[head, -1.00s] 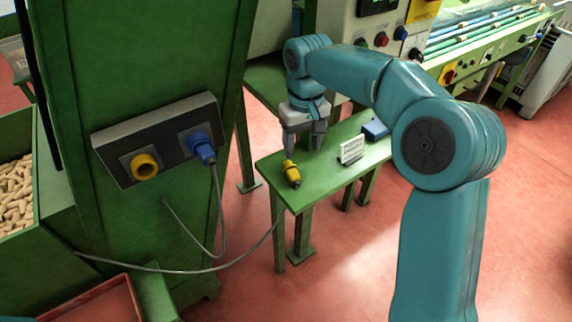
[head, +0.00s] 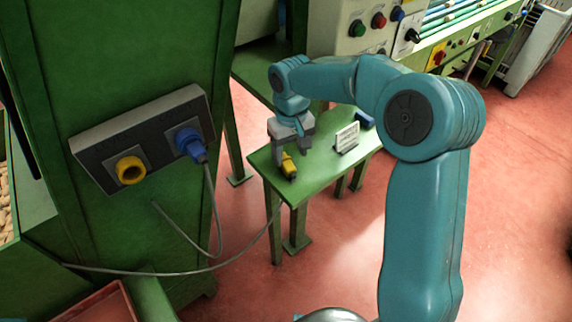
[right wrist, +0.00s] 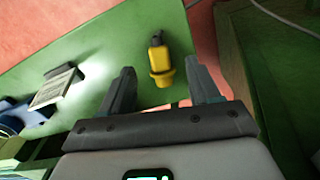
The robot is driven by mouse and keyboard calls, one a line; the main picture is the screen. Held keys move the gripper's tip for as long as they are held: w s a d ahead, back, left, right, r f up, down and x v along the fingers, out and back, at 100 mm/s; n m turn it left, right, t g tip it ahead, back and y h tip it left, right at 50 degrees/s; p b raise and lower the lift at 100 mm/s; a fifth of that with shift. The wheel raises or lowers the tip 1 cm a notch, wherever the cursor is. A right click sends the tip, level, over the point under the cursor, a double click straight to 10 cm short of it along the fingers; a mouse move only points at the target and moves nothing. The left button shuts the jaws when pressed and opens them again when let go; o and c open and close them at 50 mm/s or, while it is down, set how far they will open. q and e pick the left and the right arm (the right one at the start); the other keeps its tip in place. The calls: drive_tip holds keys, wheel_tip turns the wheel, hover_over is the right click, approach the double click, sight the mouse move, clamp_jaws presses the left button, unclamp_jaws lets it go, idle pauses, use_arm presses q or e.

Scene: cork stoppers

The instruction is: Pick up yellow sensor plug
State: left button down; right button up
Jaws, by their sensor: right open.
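The yellow sensor plug (head: 288,165) lies on the small green table (head: 318,184), near its left end. It also shows in the right wrist view (right wrist: 160,60), just beyond and between my fingertips. My right gripper (head: 292,150) is open and points down close over the plug in the head view. In the right wrist view its two fingers (right wrist: 164,78) stand apart with nothing between them but the plug's wide collar end near them. I cannot tell whether they touch it. My left gripper is not in view.
A small white sign (head: 347,138) and a blue object (head: 365,120) stand on the table right of the plug. A grey socket box (head: 100,150) on the green column has a yellow socket (head: 131,171) and a plugged-in blue connector (head: 190,146). A grey cable (head: 215,266) hangs below.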

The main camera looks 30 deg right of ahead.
sight(289, 166)
drive_tip(key=shift+w+f, duration=0.2)
drive_tip(key=shift+f, duration=0.65)
drive_tip(key=f, duration=0.5)
drive_tip(key=shift+w+d, duration=0.2)
drive_tip(key=shift+w, duration=0.05)
drive_tip(key=shift+s+r, duration=0.1)
drive_tip(key=shift+r, duration=0.05)
drive_tip(key=c, duration=0.4)
clamp_jaws()
